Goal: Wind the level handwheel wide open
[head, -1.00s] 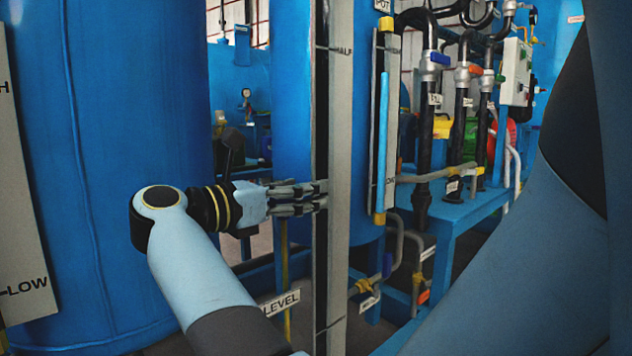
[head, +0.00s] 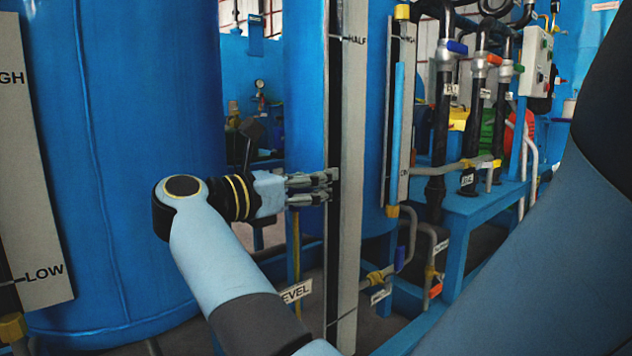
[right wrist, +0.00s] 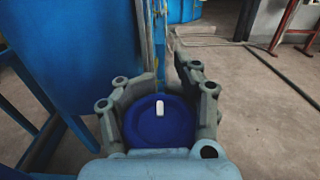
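The wheel cannot be made out in the head view. A "LEVEL" label (head: 296,291) hangs below the gripper. My left gripper is out of view.
The grey scale board (head: 353,120) stands upright at the fingertips. Big blue tanks (head: 150,150) stand behind the arm. Dark pipes with coloured valve levers (head: 457,47) stand at the right above a blue frame (head: 480,208). The right wrist view shows open floor (right wrist: 260,110) at the right.

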